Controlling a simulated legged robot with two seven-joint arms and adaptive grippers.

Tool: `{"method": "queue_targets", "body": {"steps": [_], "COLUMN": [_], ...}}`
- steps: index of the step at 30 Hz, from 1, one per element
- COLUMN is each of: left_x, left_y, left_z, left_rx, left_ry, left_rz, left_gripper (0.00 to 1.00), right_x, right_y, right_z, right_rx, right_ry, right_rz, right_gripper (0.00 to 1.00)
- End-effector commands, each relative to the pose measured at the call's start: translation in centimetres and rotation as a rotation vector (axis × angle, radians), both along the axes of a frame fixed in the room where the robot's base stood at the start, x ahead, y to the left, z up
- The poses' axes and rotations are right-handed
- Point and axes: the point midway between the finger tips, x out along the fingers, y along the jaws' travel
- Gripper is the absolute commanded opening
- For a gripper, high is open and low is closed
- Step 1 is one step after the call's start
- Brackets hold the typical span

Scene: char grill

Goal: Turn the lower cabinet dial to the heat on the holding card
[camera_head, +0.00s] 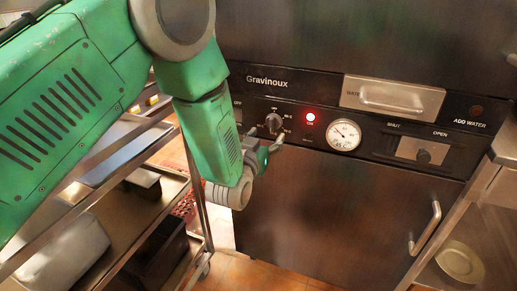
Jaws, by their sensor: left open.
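The dark cabinet (320,215) stands ahead with a black control panel across its middle. A dial knob (273,121) sits on the panel's left part, with small markings around it that are too blurred to read. My left gripper (266,142) is open, with its fingers close to the knob at its lower left. I cannot tell if they touch it. A red lamp (310,117) is lit right of the knob, beside a round gauge (344,135). No holding card can be made out. My right gripper is not in view.
A metal rack (205,213) with trays stands at the left. On the panel are a water drawer (392,96) and a shut/open slider (423,153). A door handle (425,228) sticks out at lower right, beside a shelf with plates (460,262).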

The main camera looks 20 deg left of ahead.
Motion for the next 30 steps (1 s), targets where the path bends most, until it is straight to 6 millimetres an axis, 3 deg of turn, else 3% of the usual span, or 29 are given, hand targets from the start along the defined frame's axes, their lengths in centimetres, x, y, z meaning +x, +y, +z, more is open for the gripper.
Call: {"method": "queue_targets", "body": {"steps": [6,12,30], "left_x": [-4.8,-7.3,-8.1], "left_y": [0.1,0.2,0.3], "left_z": [-0.2,-0.2,-0.4], "left_rx": [0.0,-0.001,0.0], "left_ry": [0.005,0.003,0.011], "left_rz": [-0.001,-0.001,-0.001], "left_gripper": [0.56,0.56,0.56], "right_x": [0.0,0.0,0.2], "right_y": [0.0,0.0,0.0], "right_z": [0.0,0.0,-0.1], "right_rx": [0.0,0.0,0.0], "right_ry": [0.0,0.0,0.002], "right_rz": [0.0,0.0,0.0], "right_gripper": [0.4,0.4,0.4]}}
